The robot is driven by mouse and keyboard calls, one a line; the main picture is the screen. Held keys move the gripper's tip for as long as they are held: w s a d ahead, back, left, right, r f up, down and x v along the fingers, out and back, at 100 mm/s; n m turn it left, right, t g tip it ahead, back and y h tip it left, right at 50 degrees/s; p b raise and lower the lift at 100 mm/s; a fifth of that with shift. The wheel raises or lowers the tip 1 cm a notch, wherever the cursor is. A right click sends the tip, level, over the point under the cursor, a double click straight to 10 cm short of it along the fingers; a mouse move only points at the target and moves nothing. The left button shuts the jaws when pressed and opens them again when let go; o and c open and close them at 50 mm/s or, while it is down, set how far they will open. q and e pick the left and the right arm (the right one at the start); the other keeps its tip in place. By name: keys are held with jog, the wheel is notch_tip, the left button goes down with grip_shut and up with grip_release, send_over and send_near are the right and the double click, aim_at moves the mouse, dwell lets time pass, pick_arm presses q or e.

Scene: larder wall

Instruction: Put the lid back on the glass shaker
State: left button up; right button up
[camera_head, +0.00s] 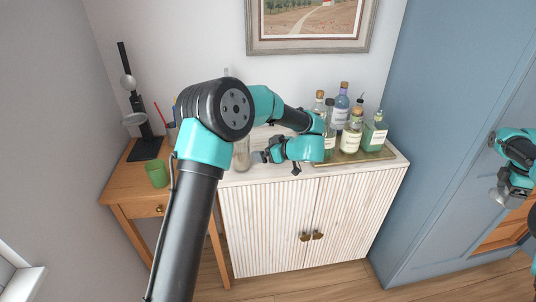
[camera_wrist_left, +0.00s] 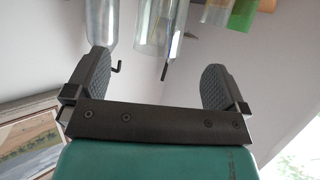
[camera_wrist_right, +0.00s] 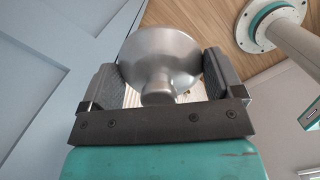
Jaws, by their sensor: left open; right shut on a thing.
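The glass shaker (camera_head: 242,155) stands on the cabinet top toward its left end, partly hidden by my left arm. My left gripper (camera_head: 262,157) is open just to its right, level with it. In the left wrist view a clear open glass cylinder (camera_wrist_left: 153,28), apparently the shaker, shows beyond the open fingers (camera_wrist_left: 158,85), with nothing between them. My right gripper (camera_head: 503,194) is at the far right, away from the cabinet. It is shut on a silver metal lid (camera_head: 497,199), whose flared body and narrower knob show between the fingers in the right wrist view (camera_wrist_right: 160,60).
Several bottles (camera_head: 352,138) crowd a tray (camera_head: 378,156) on the cabinet's right. A side table (camera_head: 120,183) on the left holds a green cup (camera_head: 157,174) and a black stand (camera_head: 146,146). A tall blue door (camera_head: 450,100) stands at right.

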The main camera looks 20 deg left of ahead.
aim_at(248, 148)
pick_arm(q)
jog(key=shift+x, duration=3.35)
jog(key=shift+x, duration=2.6)
jog(key=shift+s+f, duration=0.15)
jog(key=shift+s, duration=0.05)
jog(key=shift+c, duration=0.2)
jog(key=c, duration=1.2)
jog(key=shift+r, duration=0.35)
